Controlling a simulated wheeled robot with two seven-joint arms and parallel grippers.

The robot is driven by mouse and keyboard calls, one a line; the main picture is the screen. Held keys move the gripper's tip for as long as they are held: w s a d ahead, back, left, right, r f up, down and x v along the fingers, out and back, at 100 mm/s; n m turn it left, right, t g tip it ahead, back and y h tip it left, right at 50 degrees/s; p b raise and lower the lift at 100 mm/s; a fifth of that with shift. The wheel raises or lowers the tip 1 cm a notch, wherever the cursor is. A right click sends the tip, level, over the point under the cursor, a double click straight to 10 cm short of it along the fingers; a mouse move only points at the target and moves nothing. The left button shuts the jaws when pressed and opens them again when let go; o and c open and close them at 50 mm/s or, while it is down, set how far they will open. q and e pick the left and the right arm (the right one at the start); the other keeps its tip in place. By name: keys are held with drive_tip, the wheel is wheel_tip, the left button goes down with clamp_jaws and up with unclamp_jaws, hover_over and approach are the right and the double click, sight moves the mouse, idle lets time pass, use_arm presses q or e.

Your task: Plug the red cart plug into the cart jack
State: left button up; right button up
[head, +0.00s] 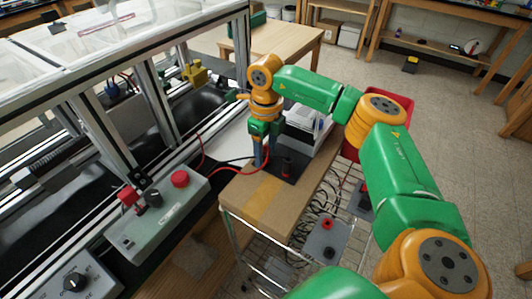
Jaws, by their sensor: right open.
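My right gripper (265,161) points down over the cardboard-coloured top of the wire cart (250,205), its two blue-grey fingers open. A red cable (228,171) runs from the machine frame to the fingers. Its plug end is hidden or too small to make out, so I cannot tell whether it lies between the fingers. A grey panel (318,241) on the cart's right side carries a red jack (327,223) and a black jack (330,252). My left gripper is out of view.
The aluminium extrusion frame (159,100) stands at left. A grey control box (150,225) has a red button (180,178) and red and black fittings. A white stack (305,130) and a red bin (398,105) stand behind. Black cables hang beneath the cart. Floor at right is open.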

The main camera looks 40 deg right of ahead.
sight(266, 149)
idle(0.4)
clamp_jaws()
drive_tip(key=shift+r, duration=0.15)
idle(1.4)
drive_tip(key=shift+r+p, duration=2.85)
